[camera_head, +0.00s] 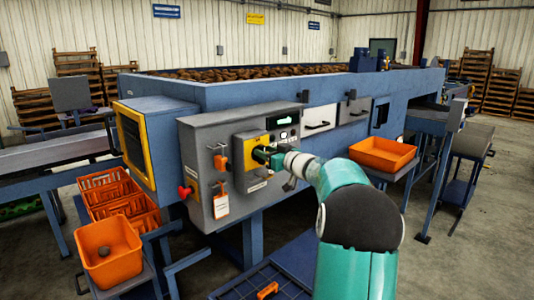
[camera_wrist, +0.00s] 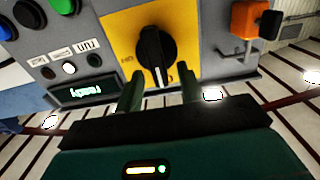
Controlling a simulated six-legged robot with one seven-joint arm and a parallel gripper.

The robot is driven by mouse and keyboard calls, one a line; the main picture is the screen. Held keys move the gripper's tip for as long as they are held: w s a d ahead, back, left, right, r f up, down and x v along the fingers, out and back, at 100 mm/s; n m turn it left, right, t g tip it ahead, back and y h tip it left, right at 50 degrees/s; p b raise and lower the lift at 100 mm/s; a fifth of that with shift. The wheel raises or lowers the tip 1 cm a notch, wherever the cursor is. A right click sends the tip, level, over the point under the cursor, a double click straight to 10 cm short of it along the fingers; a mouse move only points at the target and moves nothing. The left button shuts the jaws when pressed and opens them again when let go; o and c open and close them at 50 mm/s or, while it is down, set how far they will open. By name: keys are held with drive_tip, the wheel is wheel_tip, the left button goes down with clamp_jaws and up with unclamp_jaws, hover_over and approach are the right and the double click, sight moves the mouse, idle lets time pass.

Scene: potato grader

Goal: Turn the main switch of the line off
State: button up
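The main switch is a black rotary knob (camera_wrist: 155,48) on a yellow plate (camera_wrist: 112,28), on the grey control box. In the wrist view its white pointer mark is toward the fingers, and the plate's lettering is too small to read surely. My gripper (camera_wrist: 160,90) is open, its two fingers apart, one on each side of the knob's near end. I cannot tell whether either finger touches it. In the head view my gripper (camera_head: 272,156) is at the yellow plate (camera_head: 249,151) and mostly hides the knob.
An orange padlock (camera_head: 220,162) hangs beside the plate, with a tag (camera_head: 221,206) below. A red mushroom button (camera_head: 185,192) is on the box's left side. A lit display (camera_wrist: 82,92) and push buttons (camera_wrist: 30,14) adjoin the switch. An orange bin (camera_head: 383,153) stands right.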

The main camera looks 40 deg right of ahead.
clamp_jaws()
drive_tip(key=shift+m, duration=0.4)
drive_tip(key=m, duration=0.5)
drive_tip(key=d+f+m, duration=0.1)
drive_tip(key=m, duration=1.1)
drive_tip(key=shift+d+f, duration=0.4)
drive_tip(key=shift+m, duration=0.3)
unclamp_jaws()
